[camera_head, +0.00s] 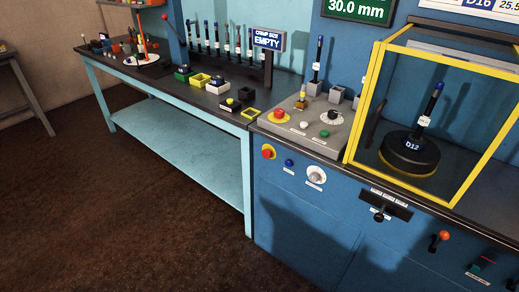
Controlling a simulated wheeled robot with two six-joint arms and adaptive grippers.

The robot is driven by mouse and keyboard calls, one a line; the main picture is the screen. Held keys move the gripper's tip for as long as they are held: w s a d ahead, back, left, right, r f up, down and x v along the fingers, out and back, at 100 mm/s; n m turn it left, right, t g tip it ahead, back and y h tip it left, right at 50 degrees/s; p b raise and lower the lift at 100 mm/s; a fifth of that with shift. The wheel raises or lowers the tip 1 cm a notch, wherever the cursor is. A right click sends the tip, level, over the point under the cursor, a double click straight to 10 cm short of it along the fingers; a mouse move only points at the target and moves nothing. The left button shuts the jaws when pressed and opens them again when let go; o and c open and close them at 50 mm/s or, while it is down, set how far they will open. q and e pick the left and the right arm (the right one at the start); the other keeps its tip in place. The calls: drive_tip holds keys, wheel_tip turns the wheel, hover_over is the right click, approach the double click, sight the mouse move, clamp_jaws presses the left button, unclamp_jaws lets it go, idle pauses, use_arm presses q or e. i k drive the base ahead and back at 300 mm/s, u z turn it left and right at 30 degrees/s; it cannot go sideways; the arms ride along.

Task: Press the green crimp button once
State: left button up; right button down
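A small green button (324,133) sits on the sloped grey control panel (290,133) on top of the blue machine, right of a white button (304,125) and below a black dial (331,117). Its label is too small to read, so I cannot tell whether it is the crimp button. A dark switch box (482,262) with a small green part is on the machine front at lower right. Neither of my grippers is in view. A dark shadow falls on the blue machine front.
A yellow-framed clear guard (364,100) encloses a black D12 die (409,154) with an upright hose piece. A red mushroom button (279,117) is on the panel. The front carries red, blue and white controls. A sign (267,41) reads EMPTY. A teal workbench (170,120) stands left.

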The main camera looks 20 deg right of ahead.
sight(325, 134)
drive_tip(key=u, duration=0.4)
drive_tip(key=k, duration=0.55)
drive_tip(key=u, duration=0.5)
drive_tip(key=i, duration=1.4)
drive_tip(key=z, duration=0.5)
drive_tip(key=i, duration=1.3)
drive_tip(key=z, duration=1.7)
drive_tip(key=i, duration=0.6)
drive_tip(key=z, duration=0.6)
